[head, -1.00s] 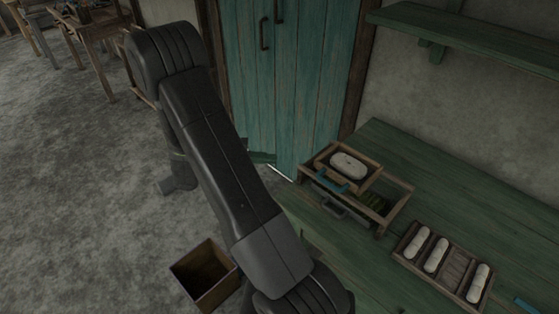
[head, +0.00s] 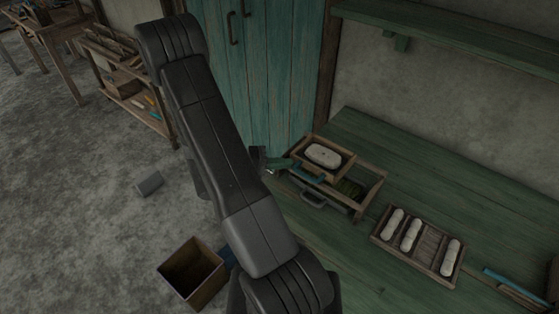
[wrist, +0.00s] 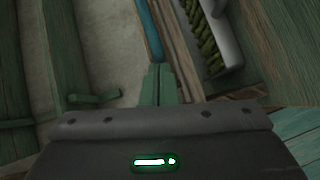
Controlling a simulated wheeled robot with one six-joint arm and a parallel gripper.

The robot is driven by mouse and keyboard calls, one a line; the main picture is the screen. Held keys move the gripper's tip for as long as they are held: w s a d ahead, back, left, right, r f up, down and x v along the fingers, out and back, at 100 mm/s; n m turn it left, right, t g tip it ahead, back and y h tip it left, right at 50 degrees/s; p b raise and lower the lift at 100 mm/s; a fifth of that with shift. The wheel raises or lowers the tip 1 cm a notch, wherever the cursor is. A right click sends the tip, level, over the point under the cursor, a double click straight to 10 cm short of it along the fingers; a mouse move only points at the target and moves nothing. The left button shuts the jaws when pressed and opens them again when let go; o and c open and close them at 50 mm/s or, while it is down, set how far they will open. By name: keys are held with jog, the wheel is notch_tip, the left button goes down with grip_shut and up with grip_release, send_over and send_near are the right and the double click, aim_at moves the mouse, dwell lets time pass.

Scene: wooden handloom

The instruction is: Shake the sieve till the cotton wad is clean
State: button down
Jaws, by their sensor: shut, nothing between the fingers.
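The sieve (head: 345,167) is a small wooden frame with a blue handle (head: 308,174) on its near left side. My gripper (head: 284,163) is just left of the sieve, close to the handle, shut and empty. In the wrist view its green-tinted fingers (wrist: 158,84) are together, with the blue handle (wrist: 151,30) just beyond the tips. Contact cannot be told.
A tray (head: 426,262) with white rolls lies to the right on the table (head: 415,155). A grey pull (head: 314,201) juts from the larger frame's front. Dark green bristly material (wrist: 209,42) shows beside it. An open box (head: 190,272) stands on the floor. A teal cupboard (head: 275,80) stands behind.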

aim_at(303, 174)
jog(key=s+d+b, duration=0.1)
jog(key=d+b, duration=0.1)
jog(key=b, duration=0.1)
jog(key=s+d+b, duration=0.1)
jog(key=b, duration=0.1)
jog(key=shift+s+d+f, duration=0.25)
jog(key=shift+s+d, duration=0.1)
jog(key=shift+d, duration=0.05)
jog(key=shift+s+d+r+b, duration=0.25)
jog(key=shift+s+d+b, duration=0.15)
jog(key=shift+d, duration=0.2)
jog(key=shift+a, duration=0.1)
